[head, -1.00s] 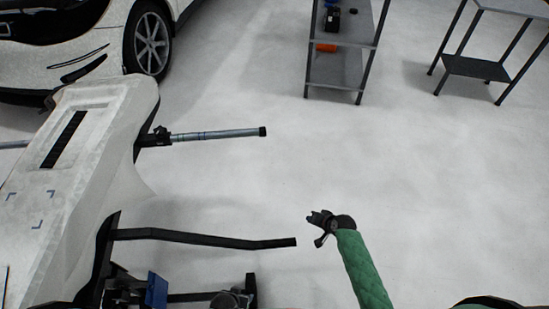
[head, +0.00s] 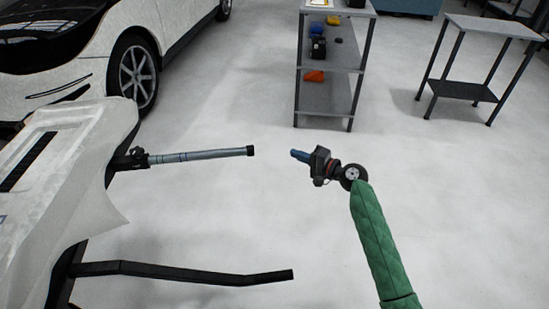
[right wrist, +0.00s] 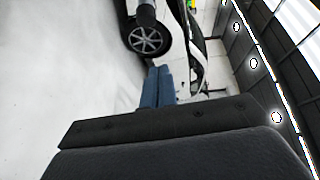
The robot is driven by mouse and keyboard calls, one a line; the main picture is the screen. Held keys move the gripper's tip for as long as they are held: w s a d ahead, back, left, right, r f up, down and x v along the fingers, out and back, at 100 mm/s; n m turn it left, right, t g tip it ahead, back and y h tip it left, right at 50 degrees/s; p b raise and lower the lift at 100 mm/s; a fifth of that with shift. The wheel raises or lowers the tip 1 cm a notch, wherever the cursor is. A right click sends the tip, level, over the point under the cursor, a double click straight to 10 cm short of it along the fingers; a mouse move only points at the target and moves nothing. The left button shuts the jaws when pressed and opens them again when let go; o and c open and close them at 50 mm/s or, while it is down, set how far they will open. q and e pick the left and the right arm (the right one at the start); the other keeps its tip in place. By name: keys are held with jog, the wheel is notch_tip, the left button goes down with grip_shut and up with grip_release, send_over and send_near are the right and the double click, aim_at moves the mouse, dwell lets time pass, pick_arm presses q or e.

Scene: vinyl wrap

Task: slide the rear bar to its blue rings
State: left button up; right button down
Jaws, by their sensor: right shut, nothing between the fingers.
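The rear bar (head: 205,155) is a grey metal tube with a black end cap. It sticks out to the right from the stand that holds the white wrapped panel (head: 85,150). My right gripper (head: 296,154) has blue fingertips, which are shut and empty. It points left toward the capped end of the bar, apart from it by a short gap. In the right wrist view its blue fingers (right wrist: 158,88) are together with nothing between them. My left gripper is not in view.
A black bent bar (head: 190,273) juts right from the stand in front. A white car (head: 130,75) stands behind. A shelf rack (head: 335,65) with small items and a small table (head: 480,60) stand at the back. The floor between is clear.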

aim_at(228, 152)
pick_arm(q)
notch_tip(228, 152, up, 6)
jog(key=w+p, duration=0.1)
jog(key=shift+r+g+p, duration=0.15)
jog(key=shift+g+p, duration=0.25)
pick_arm(e)
jog(key=s+a+x, duration=0.1)
jog(key=s+x, duration=0.1)
jog(key=x, duration=1)
jog(key=shift+a+f, duration=0.25)
jog(key=shift+a, duration=0.35)
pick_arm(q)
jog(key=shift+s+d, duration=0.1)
pick_arm(e)
jog(key=shift+a, duration=0.1)
jog(key=a, duration=0.7)
jog(key=s+a, duration=0.1)
jog(key=a, duration=0.2)
jog(key=shift+a+p, duration=0.35)
jog(key=shift+a, duration=0.55)
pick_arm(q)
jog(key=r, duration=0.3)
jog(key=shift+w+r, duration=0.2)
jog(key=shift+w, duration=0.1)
